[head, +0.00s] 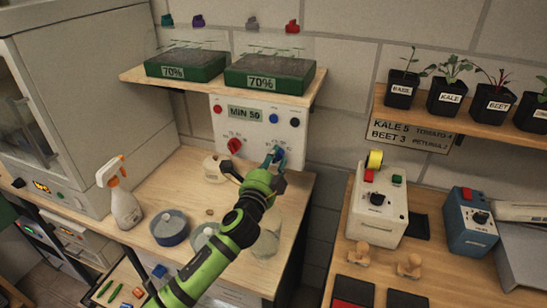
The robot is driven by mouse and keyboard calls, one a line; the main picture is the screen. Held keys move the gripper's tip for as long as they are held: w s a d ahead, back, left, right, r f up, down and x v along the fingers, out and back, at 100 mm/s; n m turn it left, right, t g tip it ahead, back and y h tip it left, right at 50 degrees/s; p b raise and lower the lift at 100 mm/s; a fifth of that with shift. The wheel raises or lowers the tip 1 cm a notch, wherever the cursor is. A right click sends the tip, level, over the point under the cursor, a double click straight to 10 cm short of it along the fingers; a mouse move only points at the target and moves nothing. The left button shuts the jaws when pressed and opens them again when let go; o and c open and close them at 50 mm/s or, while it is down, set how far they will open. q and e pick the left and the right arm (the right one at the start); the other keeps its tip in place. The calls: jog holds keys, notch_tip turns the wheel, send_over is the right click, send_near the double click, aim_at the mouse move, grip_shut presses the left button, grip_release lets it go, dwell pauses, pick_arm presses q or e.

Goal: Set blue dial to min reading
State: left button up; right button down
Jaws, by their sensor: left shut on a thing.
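The white control panel (219,126) is on the wall below the shelf. It has a sign reading "MIN 50" (244,112), a red dial (234,146) at left and the blue dial (281,153) at right. My left gripper (273,157) reaches up from below and is shut on the blue dial. The fingers and wrist hide part of the dial and its scale, so I cannot read its pointer. My right gripper is not in view.
Two green trays marked 70% sit on the shelf (221,91) above. A white box with a black knob (378,203) is on the right bench.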

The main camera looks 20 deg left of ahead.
pick_arm(q)
jog(key=shift+m, duration=0.9)
jog(key=shift+f, duration=0.1)
jog(key=o, duration=1.1)
jog(key=shift+d, duration=0.1)
jog(key=shift+o, duration=0.2)
jog(key=s, duration=1.2)
jog(key=shift+a+f, duration=0.2)
jog(key=shift+f, duration=0.15)
